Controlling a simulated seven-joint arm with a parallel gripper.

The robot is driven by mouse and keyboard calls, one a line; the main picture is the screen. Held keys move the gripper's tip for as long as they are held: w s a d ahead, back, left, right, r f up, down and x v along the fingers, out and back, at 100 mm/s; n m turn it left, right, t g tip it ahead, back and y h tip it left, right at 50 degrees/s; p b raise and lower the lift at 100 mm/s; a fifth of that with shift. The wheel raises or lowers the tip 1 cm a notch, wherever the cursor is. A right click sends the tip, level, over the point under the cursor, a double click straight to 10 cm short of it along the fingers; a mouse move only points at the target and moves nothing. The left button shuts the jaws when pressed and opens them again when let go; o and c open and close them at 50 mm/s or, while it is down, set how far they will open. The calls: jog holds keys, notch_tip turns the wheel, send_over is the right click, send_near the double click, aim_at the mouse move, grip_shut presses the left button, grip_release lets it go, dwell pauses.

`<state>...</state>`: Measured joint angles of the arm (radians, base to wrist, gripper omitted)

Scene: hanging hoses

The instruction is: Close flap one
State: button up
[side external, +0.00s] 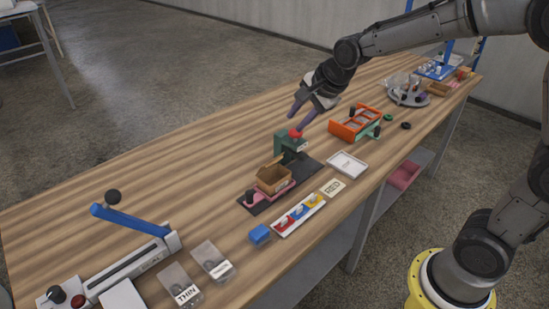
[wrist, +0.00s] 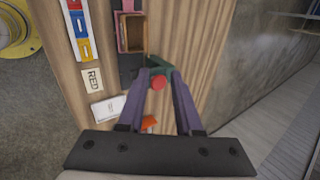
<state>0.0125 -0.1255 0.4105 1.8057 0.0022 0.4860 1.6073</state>
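A small open brown cardboard box (side external: 273,181) sits in a pink holder on a dark base plate. An edge of it, perhaps a flap, stands raised at its back; I cannot tell which flap is flap one. In the wrist view the box (wrist: 131,33) shows its open top, above and left of my fingers. My gripper (side external: 299,117) is open, with two purple fingers pointing down, above the table behind the box. In the wrist view the gripper (wrist: 158,73) has its fingers on either side of a red knob (wrist: 158,83); nothing is visibly held.
A green press (side external: 290,146) with the red knob stands just behind the box. The table's left middle is clear.

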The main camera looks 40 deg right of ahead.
jog(key=shift+n+g, duration=0.3)
jog(key=shift+g, duration=0.1)
jog(key=x, duration=0.5)
jog(key=a+x, duration=0.1)
jog(key=x, duration=0.5)
jog(key=s+x, duration=0.1)
jog(key=x, duration=0.5)
jog(key=shift+a+f, duration=0.4)
jog(key=shift+f, duration=0.05)
jog(key=shift+c, duration=0.3)
grip_shut()
